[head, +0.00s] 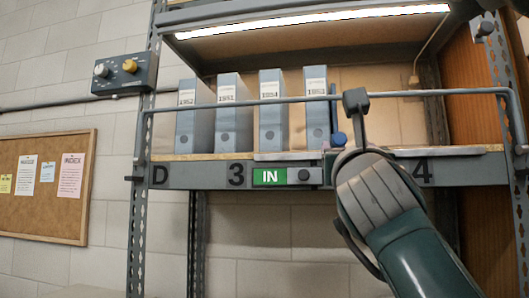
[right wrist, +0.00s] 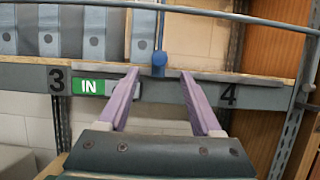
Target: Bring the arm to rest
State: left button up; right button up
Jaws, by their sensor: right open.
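My right arm comes in from the lower right in the head view, and its gripper (head: 365,182) is in front of the shelf edge, seen from behind, with its fingers mostly hidden. In the right wrist view the gripper (right wrist: 159,73) is open, its two purple fingers well apart with nothing between them. Beyond the fingertips a blue upright piece with a round end (right wrist: 159,60) stands at the shelf edge. The blue piece also shows in the head view (head: 338,138), just left of the hand. My left gripper is not in view.
A rail (head: 250,101) runs across the shelf front. Grey-blue file boxes (head: 228,118) stand behind it. The shelf edge (head: 205,176) carries a green IN plate (head: 270,177). A control box (head: 124,73) and a cork board (head: 38,205) are on the left wall.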

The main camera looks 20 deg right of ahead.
dwell(0.3)
jog(key=s+a+n+t+y+p, duration=0.25)
jog(key=a+n+y, duration=0.4)
jog(key=n, duration=0.45)
jog(key=s+a+n+t+y+p, duration=0.1)
jog(key=s+a+n+t+y, duration=0.3)
jog(key=n+y, duration=0.55)
jog(key=s+a+f+n+g+y+p, duration=0.1)
jog(key=s+a+f+n+g+y, duration=0.15)
jog(key=a+f+n+g, duration=0.45)
jog(key=s+a+f+n+g+y+p, duration=0.1)
jog(key=s+a+f+n+g+y, duration=0.25)
jog(key=f+n, duration=0.65)
jog(key=s+d+f+n+g+h, duration=0.2)
jog(key=s+d+f+g+h, duration=0.1)
jog(key=s+f+g, duration=0.1)
jog(key=s+d+f+n+g+h+p, duration=0.1)
jog(key=s+d+f+n+g+h, duration=0.1)
jog(key=s, duration=0.6)
jog(key=s+d+f+n+g+h+p, duration=0.1)
jog(key=s+d+f+n+g+h, duration=0.1)
jog(key=s+d+f+g+h, duration=0.3)
notch_tip(320, 180, down, 4)
jog(key=shift+s+r+n+g, duration=0.2)
jog(key=shift+s+n+g, duration=0.2)
jog(key=shift+s, duration=0.7)
